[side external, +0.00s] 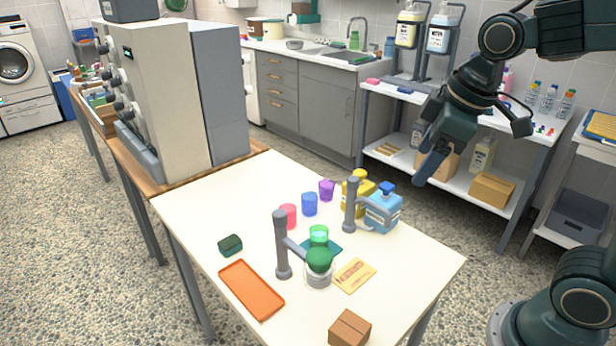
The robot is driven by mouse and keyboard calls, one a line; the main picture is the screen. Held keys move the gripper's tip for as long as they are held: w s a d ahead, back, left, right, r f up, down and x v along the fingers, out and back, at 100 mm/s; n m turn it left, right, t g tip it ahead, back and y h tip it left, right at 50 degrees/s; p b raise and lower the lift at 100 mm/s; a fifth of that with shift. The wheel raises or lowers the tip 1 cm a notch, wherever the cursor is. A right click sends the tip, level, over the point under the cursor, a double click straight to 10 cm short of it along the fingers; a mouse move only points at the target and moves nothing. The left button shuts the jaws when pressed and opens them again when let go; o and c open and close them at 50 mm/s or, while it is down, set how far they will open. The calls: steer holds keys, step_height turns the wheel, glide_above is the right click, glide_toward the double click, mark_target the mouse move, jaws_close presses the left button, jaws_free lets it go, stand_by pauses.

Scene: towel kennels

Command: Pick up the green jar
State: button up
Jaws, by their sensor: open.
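A bright green translucent jar (319,236) stands near the middle of the white table, at a dark teal square (331,250). A darker green round thing (319,260) sits just in front of it, above a clear and grey vessel beside a grey post stand (283,245), and hides part of the jar's lower side. My gripper (432,168) is open and empty, high at the upper right, well apart from the jar. Its fingers overlap in this view.
Red (288,216), blue (309,204) and purple (326,190) jars stand behind the green one. An orange tray (251,289) lies front left.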

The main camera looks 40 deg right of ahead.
steer(key=w+a+f+n+g, duration=0.15)
steer(key=w+f+n, duration=0.4)
steer(key=w, duration=0.55)
steer(key=n+g, duration=0.3)
steer(key=n, duration=0.4)
glide_toward(319, 238)
steer(key=w+d+r, duration=0.1)
steer(key=d, duration=0.1)
steer(key=shift+w+a+r+t, duration=0.1)
steer(key=shift+w+r+t, duration=0.05)
steer(key=shift+t, duration=0.1)
steer(key=shift+f, duration=4.3)
steer(key=shift+f, duration=2.55)
steer(key=c, duration=1.1)
